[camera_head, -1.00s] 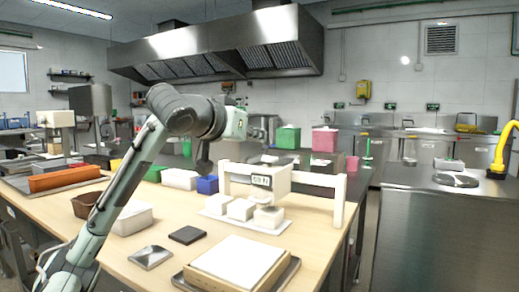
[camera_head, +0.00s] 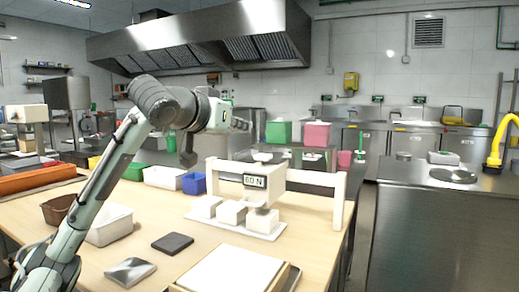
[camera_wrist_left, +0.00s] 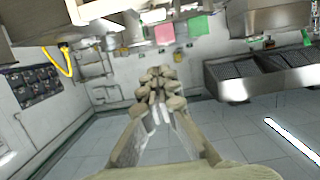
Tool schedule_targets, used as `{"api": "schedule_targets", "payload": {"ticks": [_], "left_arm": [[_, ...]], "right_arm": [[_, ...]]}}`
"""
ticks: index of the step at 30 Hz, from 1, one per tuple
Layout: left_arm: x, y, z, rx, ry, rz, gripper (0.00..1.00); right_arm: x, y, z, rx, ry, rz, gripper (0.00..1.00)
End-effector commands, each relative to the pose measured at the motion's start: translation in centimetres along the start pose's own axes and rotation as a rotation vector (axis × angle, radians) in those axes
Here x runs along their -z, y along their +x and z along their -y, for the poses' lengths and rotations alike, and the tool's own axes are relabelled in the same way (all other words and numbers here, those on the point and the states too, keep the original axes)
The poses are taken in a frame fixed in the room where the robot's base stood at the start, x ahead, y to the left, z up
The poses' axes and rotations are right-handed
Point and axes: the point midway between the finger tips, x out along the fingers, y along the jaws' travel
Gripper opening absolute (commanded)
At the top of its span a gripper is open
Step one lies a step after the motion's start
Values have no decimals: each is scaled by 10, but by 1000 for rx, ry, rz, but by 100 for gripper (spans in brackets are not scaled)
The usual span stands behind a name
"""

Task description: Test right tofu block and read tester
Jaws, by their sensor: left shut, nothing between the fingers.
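The tester (camera_head: 337,200) is a white frame bridging a white tray (camera_head: 245,228). Its display (camera_head: 255,181) appears to read "60 N"; a decimal point is too small to tell. Three white tofu blocks stand in a row on the tray: the left block (camera_head: 205,207), the middle block (camera_head: 232,212) and the right block (camera_head: 262,222). The right block is directly under the tester's head, seemingly touching its lower part. My left gripper (camera_wrist_left: 157,92) is shut and empty, raised well away from the blocks. My right gripper is out of view.
A dark pad (camera_head: 172,243), a metal plate (camera_head: 130,271) and a white board (camera_head: 235,268) lie in front. A white bin (camera_head: 110,225), brown basket (camera_head: 57,209) and blue box (camera_head: 194,184) stand around my left arm. A steel counter (camera_head: 430,240) is at right.

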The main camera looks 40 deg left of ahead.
Motion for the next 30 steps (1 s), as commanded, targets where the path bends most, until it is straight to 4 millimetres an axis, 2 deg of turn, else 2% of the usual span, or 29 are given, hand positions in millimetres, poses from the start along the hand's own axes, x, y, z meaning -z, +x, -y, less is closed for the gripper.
{"api": "schedule_targets", "payload": {"ticks": [5, 13, 15, 17, 21, 30], "left_arm": [[1, 28, 0, 2, 0, 5, 0], [4, 85, 1, 2, 0, 3, 0], [-2, 98, 0, 2, 2, 3, 0], [-19, 100, -1, -1, 0, 6, 0], [-33, 103, 0, 0, -1, 3, 0], [-40, 104, 0, 2, 0, 1, 0]], "right_arm": [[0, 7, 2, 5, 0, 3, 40], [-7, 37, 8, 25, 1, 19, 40], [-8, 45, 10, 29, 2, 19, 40], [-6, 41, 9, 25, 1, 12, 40], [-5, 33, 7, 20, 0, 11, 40], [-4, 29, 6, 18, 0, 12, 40]]}}
